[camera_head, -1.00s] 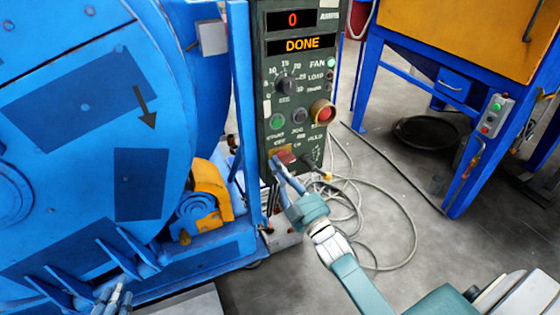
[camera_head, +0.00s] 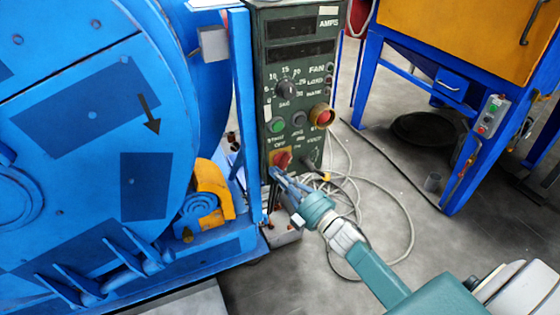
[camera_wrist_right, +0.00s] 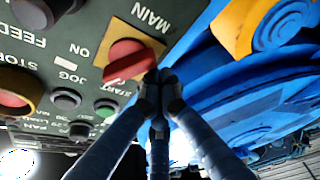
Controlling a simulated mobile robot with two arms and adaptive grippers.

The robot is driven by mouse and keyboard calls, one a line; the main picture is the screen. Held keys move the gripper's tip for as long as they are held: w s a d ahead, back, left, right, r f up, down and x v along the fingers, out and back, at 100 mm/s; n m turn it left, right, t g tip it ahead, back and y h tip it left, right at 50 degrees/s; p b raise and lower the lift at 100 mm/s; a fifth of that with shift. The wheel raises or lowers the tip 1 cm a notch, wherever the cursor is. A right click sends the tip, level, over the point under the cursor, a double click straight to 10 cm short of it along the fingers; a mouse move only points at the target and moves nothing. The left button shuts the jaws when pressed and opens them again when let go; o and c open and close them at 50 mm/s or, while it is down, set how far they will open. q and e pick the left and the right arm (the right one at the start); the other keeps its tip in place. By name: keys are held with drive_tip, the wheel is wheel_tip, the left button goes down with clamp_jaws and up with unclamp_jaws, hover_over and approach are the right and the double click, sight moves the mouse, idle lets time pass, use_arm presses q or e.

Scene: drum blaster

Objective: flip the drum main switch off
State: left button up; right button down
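The drum main switch (camera_head: 283,158) is a red rotary knob on a yellow plate, low on the dark green control panel (camera_head: 292,100). In the right wrist view the knob (camera_wrist_right: 128,62) appears large, with its handle slanted across the plate. My right gripper (camera_head: 276,175) is at the plate's lower edge. Its fingers (camera_wrist_right: 158,82) are drawn together at the tips beside the knob handle's end, with nothing held between them. I cannot tell whether they touch the handle. Both panel displays (camera_head: 291,50) are dark. My left gripper is not in view.
The big blue drum machine (camera_head: 90,120) stands close on the left, with a yellow guard (camera_head: 214,187) near the panel. Loose cables (camera_head: 385,200) lie on the floor at right. A blue-framed yellow cabinet (camera_head: 465,40) stands at the back right.

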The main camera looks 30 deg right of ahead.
drive_tip(key=n, duration=0.1)
drive_tip(key=n+g+p, duration=0.1)
drive_tip(key=n, duration=0.1)
drive_tip(key=shift+d+f+p, duration=0.3)
drive_tip(key=shift+d, duration=0.05)
drive_tip(key=shift+f+n+g, duration=0.1)
drive_tip(key=shift+n+g, duration=0.2)
drive_tip(key=shift+n, duration=0.2)
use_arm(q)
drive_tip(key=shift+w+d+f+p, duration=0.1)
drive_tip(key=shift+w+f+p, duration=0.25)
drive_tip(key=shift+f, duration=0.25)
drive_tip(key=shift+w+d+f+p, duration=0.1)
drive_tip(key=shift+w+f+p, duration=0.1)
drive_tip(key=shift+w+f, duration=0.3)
use_arm(e)
drive_tip(key=shift+d+f+n, duration=0.25)
drive_tip(key=shift+n, duration=0.75)
